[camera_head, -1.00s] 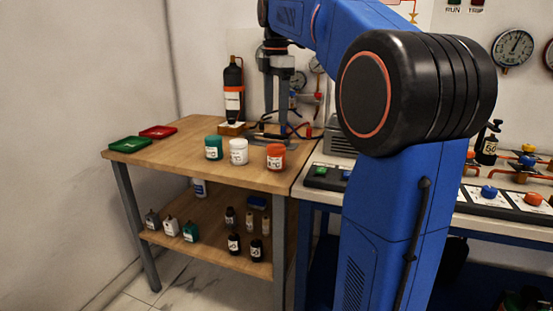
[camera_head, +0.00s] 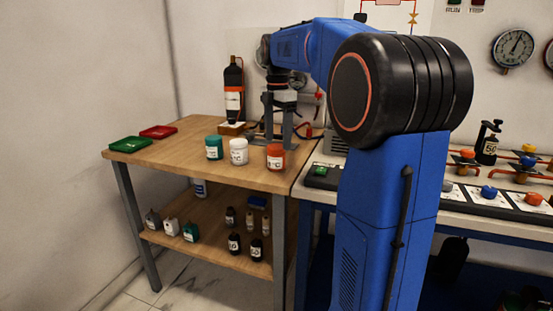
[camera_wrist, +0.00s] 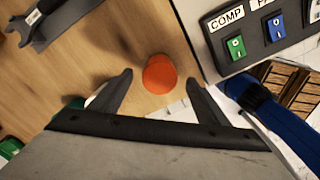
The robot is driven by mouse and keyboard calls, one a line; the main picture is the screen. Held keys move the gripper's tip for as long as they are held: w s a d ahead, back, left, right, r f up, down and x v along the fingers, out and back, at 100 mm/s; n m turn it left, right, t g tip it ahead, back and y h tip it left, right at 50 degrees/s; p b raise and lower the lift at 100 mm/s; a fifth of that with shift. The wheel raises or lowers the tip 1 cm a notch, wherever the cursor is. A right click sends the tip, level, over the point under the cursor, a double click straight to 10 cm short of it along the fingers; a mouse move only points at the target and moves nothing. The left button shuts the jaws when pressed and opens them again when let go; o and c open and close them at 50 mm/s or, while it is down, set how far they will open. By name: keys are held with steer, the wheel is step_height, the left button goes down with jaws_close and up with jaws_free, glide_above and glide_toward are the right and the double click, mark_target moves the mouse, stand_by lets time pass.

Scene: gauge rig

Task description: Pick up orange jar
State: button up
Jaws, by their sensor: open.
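The orange jar (camera_head: 276,156) stands upright on the wooden table near its right front edge, with a white label facing the head camera. In the wrist view the orange jar (camera_wrist: 159,74) shows from above as a round orange lid, just beyond and between the two fingers. My gripper (camera_wrist: 160,80) is open and empty. In the head view my gripper (camera_head: 280,122) hangs fingers-down behind the jars; a gap between it and the orange jar cannot be measured.
A white jar (camera_head: 238,151) and a green jar (camera_head: 214,147) stand left of the orange jar. A black bottle (camera_head: 234,85) stands behind. Green (camera_head: 130,144) and red (camera_head: 158,132) trays lie at the left. A switch panel (camera_wrist: 255,40) is beside the table.

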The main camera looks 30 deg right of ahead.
mark_target(276, 146)
steer(key=shift+a+f, duration=0.15)
steer(key=shift+f, duration=1.45)
steer(key=shift+a+f, duration=0.1)
steer(key=shift+f, duration=1.5)
steer(key=c, duration=1.3)
